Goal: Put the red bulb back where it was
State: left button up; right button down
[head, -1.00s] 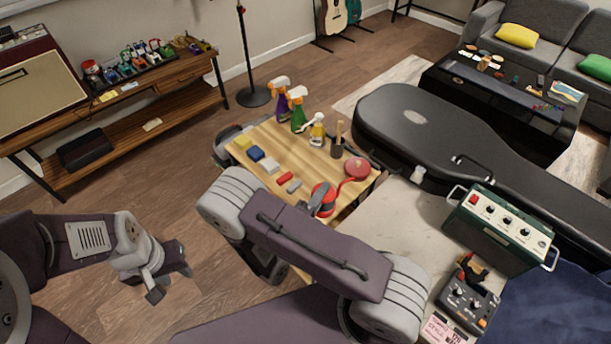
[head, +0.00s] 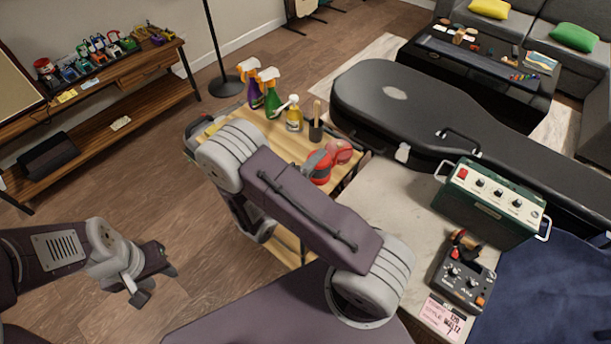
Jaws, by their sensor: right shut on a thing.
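The red bulb (head: 317,174) shows at the far end of my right arm, over the wooden cart top (head: 293,148). My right gripper (head: 323,163) is shut on it, though the fingers are small and partly blend with it. A round pinkish-red dish-like thing (head: 341,149) sits just behind and right of the bulb. I cannot tell whether the bulb touches it or the cart top. My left gripper (head: 155,284) is open and empty above the floor at lower left. My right forearm hides the near left part of the cart top.
A black guitar case (head: 420,105) and a green amplifier box (head: 490,203) are to the right. A pedal (head: 462,278) lies on the pale bench (head: 400,210).

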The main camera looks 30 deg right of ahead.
jog(key=shift+w+a+f+b, duration=0.25)
jog(key=shift+a+f, duration=0.2)
jog(key=shift+f, duration=0.6)
jog(key=shift+w+a+f+b, duration=0.1)
jog(key=shift+w+a+f, duration=0.35)
jog(key=shift+f, duration=0.55)
jog(key=shift+w+a+f+b, duration=0.2)
jog(key=shift+a+f, duration=0.3)
jog(key=shift+f, duration=0.55)
jog(key=shift+s, duration=0.1)
jog(key=c, duration=1.5)
grip_release()
jog(key=shift+f, duration=0.1)
